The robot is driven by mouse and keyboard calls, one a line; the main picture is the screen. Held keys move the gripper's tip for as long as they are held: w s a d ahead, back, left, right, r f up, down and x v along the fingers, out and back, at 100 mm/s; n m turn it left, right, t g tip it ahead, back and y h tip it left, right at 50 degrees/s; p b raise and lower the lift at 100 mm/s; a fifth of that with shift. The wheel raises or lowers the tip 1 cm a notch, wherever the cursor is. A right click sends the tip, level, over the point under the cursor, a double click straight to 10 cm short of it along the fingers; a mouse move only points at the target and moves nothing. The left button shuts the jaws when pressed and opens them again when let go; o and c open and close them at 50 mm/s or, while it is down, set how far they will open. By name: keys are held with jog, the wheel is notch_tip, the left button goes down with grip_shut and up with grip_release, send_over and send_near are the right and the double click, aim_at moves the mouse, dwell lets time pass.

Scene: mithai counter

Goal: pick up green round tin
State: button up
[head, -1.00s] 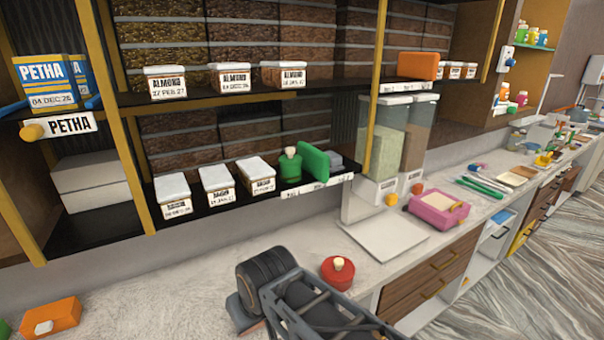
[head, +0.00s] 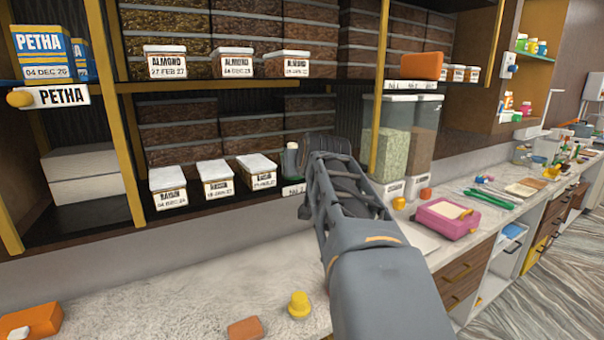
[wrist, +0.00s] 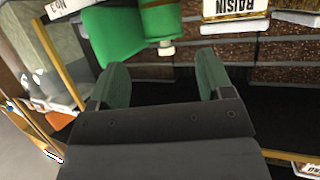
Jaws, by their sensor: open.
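The green round tin (wrist: 160,20) shows at the top of the upside-down wrist view, with its small knob pointing down the picture. A brighter green box (wrist: 112,32) stands close beside it on the left there. My gripper (wrist: 160,80) is open and empty, its two dark green fingers pointing toward the shelf with the tin just beyond them. In the head view my gripper (head: 292,160) is at the lower shelf, right of the raisin boxes.
White-lidded raisin boxes (head: 215,178) stand left of my gripper on the lower shelf. Almond boxes (head: 232,62) line the upper shelf above. A yellow post (head: 378,90) and clear dispensers (head: 410,130) are to the right. A yellow tin (head: 299,304) stands on the counter below.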

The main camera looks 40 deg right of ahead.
dwell(0.3)
jog(key=p+x, duration=0.3)
jog(key=x, duration=1)
jog(key=shift+w+d+f, duration=0.1)
jog(key=shift+w+f, duration=0.05)
jog(key=shift+w, duration=0.2)
jog(key=shift+c, duration=0.2)
jog(key=c, duration=0.5)
jog(key=shift+c, duration=0.2)
jog(key=shift+s, duration=0.15)
